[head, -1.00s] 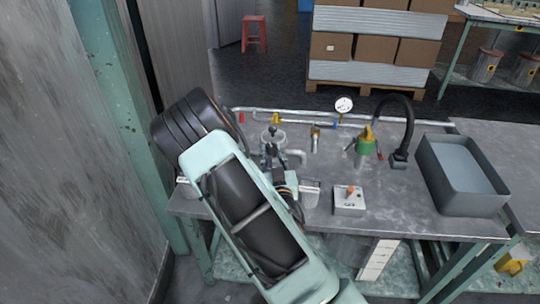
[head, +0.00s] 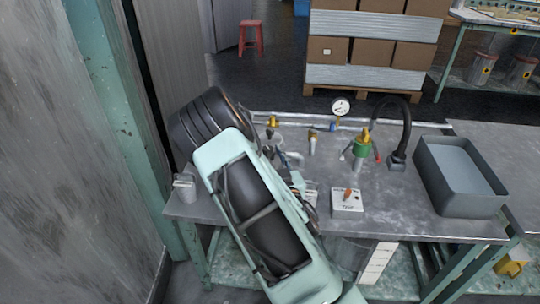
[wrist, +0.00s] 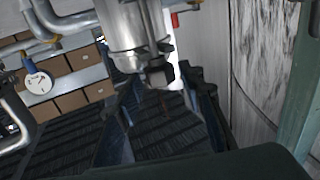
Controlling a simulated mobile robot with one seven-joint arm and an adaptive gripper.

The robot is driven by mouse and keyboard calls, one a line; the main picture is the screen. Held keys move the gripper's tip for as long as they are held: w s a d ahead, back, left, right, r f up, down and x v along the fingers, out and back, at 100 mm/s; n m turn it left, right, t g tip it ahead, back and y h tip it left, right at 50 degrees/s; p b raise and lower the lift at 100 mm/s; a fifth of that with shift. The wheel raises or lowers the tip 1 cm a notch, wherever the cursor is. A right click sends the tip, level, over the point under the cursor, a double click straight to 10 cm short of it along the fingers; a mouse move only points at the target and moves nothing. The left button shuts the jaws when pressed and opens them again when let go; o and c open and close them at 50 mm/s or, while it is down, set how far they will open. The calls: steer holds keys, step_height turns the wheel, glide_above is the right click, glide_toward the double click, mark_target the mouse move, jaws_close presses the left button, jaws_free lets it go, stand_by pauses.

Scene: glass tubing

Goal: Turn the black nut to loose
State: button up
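In the wrist view, a small black nut (wrist: 159,73) sits at the lower end of a silvery, cylindrical fitting (wrist: 128,30). My gripper (wrist: 158,92) shows dark ribbed fingers below and to either side of the nut. The fingers look spread, with a gap between them. I cannot tell whether either finger touches the nut. In the head view, my arm covers most of the gripper; only small parts of it (head: 292,162) show past the arm, over the bench. The nut cannot be made out in the head view.
The bench (head: 400,207) carries a pressure gauge (head: 340,106), a green valve (head: 361,148), a black hose (head: 414,112), a white switch box (head: 347,203) and a grey tray (head: 462,175). A green post (head: 125,130) and wall stand at the left.

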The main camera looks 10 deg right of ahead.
steer(key=shift+o, duration=0.3)
steer(key=shift+s, duration=0.15)
steer(key=s, duration=0.7)
steer(key=shift+d, duration=0.2)
steer(key=shift+d+r, duration=0.1)
